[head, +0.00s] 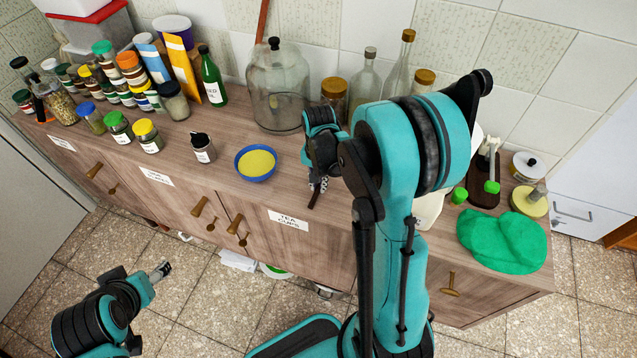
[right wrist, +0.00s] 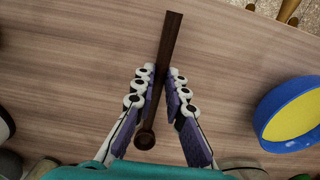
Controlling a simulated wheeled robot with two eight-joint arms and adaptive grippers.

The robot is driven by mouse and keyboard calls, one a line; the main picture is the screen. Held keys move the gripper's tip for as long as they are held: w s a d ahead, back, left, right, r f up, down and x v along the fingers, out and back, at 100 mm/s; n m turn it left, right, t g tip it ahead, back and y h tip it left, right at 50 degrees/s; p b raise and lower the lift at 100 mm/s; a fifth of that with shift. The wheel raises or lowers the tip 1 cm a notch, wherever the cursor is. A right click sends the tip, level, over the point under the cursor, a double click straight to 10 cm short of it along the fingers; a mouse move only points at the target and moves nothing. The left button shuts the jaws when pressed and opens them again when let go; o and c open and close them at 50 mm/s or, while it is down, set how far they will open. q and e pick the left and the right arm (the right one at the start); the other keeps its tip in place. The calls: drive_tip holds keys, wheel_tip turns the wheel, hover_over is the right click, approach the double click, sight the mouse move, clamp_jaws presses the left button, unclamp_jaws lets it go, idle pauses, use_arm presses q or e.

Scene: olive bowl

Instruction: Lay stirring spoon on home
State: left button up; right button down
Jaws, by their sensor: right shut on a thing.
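The stirring spoon (right wrist: 170,38) is a thin dark brown stick with a small round end, seen in the right wrist view. My right gripper (right wrist: 160,80) is shut on it, with a finger on each side of its middle. I cannot tell whether the spoon touches the wooden counter. In the head view my right gripper (head: 319,182) is low near the counter's front edge, right of the blue bowl (head: 256,176), and the spoon is mostly hidden there. My left gripper (head: 162,270) is over the floor, away from the counter; its jaw state is unclear. No place marked home is recognisable.
The blue bowl with yellow contents is close beside my right gripper. A small dark labelled can (head: 203,148) stands left of it. A glass jar (head: 277,90) and bottles stand behind. A green cloth (head: 503,240) lies at right. The counter between can and bowl is bare.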

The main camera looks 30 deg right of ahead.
drive_tip(key=shift+f+b, duration=0.35)
drive_tip(key=shift+f, duration=0.05)
drive_tip(key=c, duration=1.5)
unclamp_jaws()
wheel_tip(320, 180, up, 12)
drive_tip(key=s+a+n+t, duration=0.2)
drive_tip(key=s+a+n, duration=0.1)
drive_tip(key=s+a+r+n+t, duration=0.1)
drive_tip(key=s+a+n+t, duration=0.1)
drive_tip(key=s+a+n, duration=0.1)
drive_tip(key=s+a+r+n+t, duration=0.1)
drive_tip(key=s+a+n+t, duration=0.2)
drive_tip(key=s+a+n, duration=0.1)
drive_tip(key=shift+s+a+r, duration=0.25)
drive_tip(key=shift+s+a, duration=0.05)
drive_tip(key=shift+s, duration=0.25)
